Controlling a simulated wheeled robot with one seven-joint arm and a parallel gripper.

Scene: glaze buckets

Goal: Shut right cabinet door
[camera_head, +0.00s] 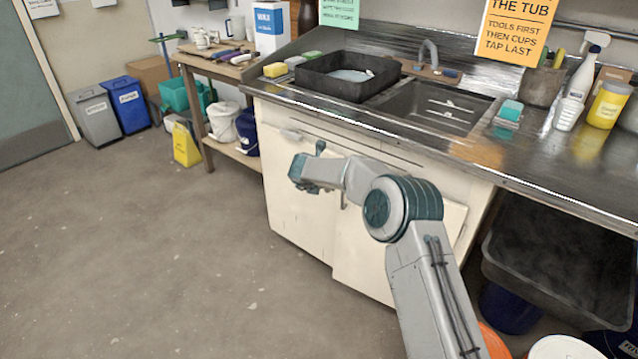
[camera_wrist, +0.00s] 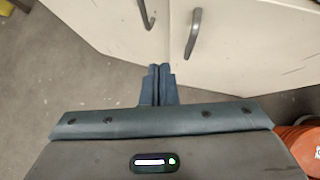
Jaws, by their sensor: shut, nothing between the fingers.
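The cream cabinet under the sink has a left door (camera_head: 292,205) and a right door (camera_head: 362,262). The right door's lower edge stands forward of the left door's, so it looks slightly ajar; my arm covers much of it. In the wrist view the right door (camera_wrist: 255,50) has a grey bar handle (camera_wrist: 192,34), and the left door (camera_wrist: 105,22) has its own handle (camera_wrist: 147,14). My gripper (camera_wrist: 158,68) is shut and empty, in front of the doors near the seam between them. I cannot tell whether its tips touch a door.
The steel counter (camera_head: 395,122) with its sink overhangs the cabinet. A dark bin (camera_head: 560,260) and an orange bucket (camera_head: 492,342) stand to the right. The floor (camera_head: 150,260) in front is clear.

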